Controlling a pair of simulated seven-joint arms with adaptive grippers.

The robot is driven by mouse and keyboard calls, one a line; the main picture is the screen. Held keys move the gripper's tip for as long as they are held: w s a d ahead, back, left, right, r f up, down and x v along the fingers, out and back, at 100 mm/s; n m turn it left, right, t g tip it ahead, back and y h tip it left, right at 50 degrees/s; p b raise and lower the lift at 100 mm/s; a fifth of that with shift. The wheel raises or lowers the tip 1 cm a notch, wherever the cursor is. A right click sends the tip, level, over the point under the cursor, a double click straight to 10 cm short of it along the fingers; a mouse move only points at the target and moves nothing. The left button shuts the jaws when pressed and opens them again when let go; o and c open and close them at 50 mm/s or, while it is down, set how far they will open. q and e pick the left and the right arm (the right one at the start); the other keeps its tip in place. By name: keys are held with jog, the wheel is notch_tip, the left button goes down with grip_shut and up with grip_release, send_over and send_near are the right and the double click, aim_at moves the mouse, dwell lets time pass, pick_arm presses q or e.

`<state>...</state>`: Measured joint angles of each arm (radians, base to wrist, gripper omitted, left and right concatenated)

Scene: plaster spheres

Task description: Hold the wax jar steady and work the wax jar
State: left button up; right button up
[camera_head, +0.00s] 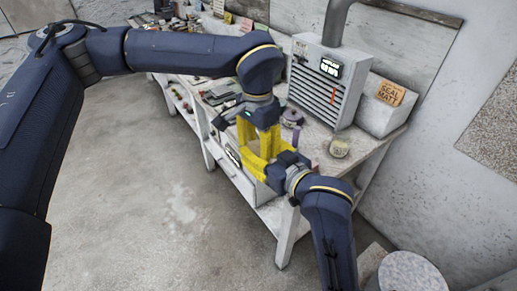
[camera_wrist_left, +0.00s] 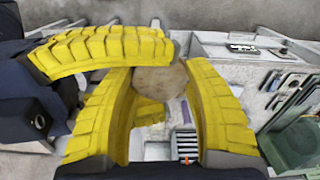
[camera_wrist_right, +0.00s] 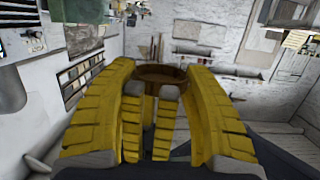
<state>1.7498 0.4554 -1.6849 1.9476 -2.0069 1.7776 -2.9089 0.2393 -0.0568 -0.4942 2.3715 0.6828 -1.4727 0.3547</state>
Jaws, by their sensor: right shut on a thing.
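The wax jar shows in the left wrist view as a round tan-brown end (camera_wrist_left: 158,82), and in the right wrist view as a brown round rim (camera_wrist_right: 160,74). My right gripper (camera_head: 272,160) is shut on it, its yellow fingers (camera_wrist_right: 158,82) on both sides. My left gripper (camera_head: 262,143) meets the right one over the bench's front edge; in its wrist view its fingers (camera_wrist_left: 160,80) stand on either side of the round end, and whether they press on it is unclear. In the head view the yellow fingers hide the jar.
The workbench (camera_head: 285,213) has a grey vented box (camera_head: 322,85) with a display and pipe, and a sign reading "SEAL MATT" (camera_head: 391,93). Open floor (camera_head: 150,200) lies in front.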

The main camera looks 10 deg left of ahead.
pick_arm(q)
jog(key=o, duration=0.4)
jog(key=shift+d+r, duration=0.1)
jog(key=shift+d, duration=0.1)
pick_arm(e)
jog(key=shift+s+a+r, duration=0.1)
jog(key=shift+s+a, duration=0.1)
jog(key=shift+a, duration=0.05)
jog(key=c, duration=0.4)
pick_arm(q)
jog(key=shift+o, duration=0.2)
pick_arm(e)
jog(key=shift+c, duration=0.2)
